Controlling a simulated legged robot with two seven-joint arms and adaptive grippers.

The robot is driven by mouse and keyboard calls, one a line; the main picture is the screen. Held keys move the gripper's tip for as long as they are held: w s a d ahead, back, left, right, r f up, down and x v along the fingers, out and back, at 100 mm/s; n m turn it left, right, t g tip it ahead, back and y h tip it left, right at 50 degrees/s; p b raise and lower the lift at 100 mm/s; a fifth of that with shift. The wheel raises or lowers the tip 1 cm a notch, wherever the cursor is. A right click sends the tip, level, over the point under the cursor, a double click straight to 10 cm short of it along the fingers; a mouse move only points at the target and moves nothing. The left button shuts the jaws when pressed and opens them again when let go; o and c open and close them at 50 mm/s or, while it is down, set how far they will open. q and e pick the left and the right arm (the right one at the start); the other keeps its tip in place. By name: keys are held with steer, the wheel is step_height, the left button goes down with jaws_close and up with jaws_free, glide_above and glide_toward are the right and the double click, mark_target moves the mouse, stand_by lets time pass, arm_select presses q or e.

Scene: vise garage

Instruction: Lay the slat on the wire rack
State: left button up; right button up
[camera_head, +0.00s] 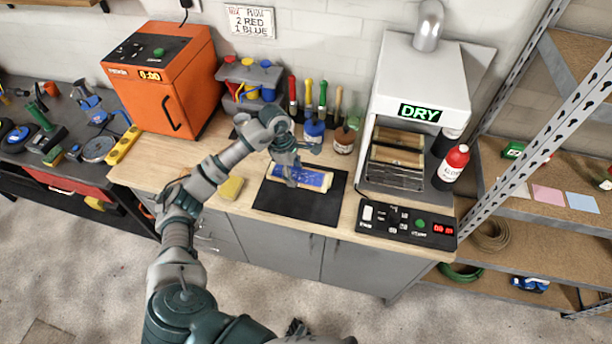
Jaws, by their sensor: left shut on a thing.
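The slat (315,180) has a blue painted face and bare wood ends. It is at the black mat (300,208) on the workbench; I cannot tell if it touches the mat or is slightly raised. My left gripper (292,178) comes down from above and is shut on the slat, hiding part of its left half. The wire rack (396,181) is inside the open front of the white dryer (425,85) with the lit DRY sign. Wooden pieces (398,156) lie in the dryer behind the rack's bare front part. My right gripper is not clearly in view.
Paint jars (314,132) and brushes stand behind the mat. A yellow sponge (230,188) lies left of it. An orange oven (165,80) is at back left.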

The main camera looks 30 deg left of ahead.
arm_select(q)
glide_above(296, 195)
steer(key=shift+n, duration=0.3)
steer(key=x, duration=0.5)
steer(key=shift+s+a, duration=0.2)
steer(key=shift+a, duration=0.15)
steer(key=f, duration=0.2)
steer(key=a+f, duration=0.1)
steer(key=f, duration=0.1)
steer(key=shift+a+f+p, duration=0.1)
steer(key=shift+f+p, duration=0.2)
steer(key=shift+f, duration=0.1)
steer(key=o, duration=1)
steer(key=shift+o, duration=0.4)
steer(key=shift+d+r, duration=0.15)
steer(key=shift+d, duration=0.3)
